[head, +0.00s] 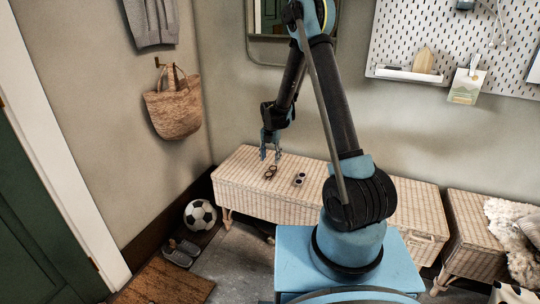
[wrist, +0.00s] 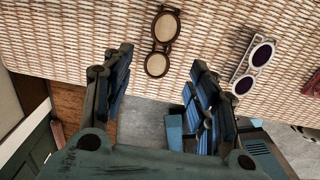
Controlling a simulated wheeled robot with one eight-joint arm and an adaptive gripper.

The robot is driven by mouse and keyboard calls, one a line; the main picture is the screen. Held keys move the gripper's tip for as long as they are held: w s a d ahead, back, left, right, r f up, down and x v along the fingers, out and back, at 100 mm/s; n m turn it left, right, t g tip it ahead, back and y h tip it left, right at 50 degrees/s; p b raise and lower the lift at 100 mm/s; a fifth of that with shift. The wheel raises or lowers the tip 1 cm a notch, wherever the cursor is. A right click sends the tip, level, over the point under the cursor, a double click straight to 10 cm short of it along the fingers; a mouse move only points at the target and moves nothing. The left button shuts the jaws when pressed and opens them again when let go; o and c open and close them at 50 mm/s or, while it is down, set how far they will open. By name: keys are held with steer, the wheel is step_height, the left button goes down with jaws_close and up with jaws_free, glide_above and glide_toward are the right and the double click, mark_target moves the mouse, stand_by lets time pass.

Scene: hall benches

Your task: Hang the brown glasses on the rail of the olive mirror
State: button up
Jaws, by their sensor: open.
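The brown glasses (head: 270,172) lie on top of the wicker bench (head: 240,162) near its left end. In the wrist view the brown glasses (wrist: 161,47) have round pale lenses and lie just beyond the fingertips, in line with the gap between them. My gripper (head: 270,153) is open and empty above the bench, pointing down; its two dark-blue fingers (wrist: 160,62) are spread apart in the wrist view. The olive mirror (head: 247,42) hangs on the wall at the top, partly cut off and partly behind my arm. I cannot make out its rail.
White glasses with dark lenses (head: 299,179) lie to the right of the brown ones, also in the wrist view (wrist: 236,75). A pegboard (head: 440,45) hangs at right. A woven bag (head: 173,108) hangs at left above a football (head: 200,216) and slippers (head: 180,252).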

mark_target(270, 171)
steer(key=shift+f, duration=3.45)
steer(key=shift+c, duration=0.5)
steer(key=c, duration=1)
steer(key=shift+r, duration=4)
steer(key=shift+c, duration=0.3)
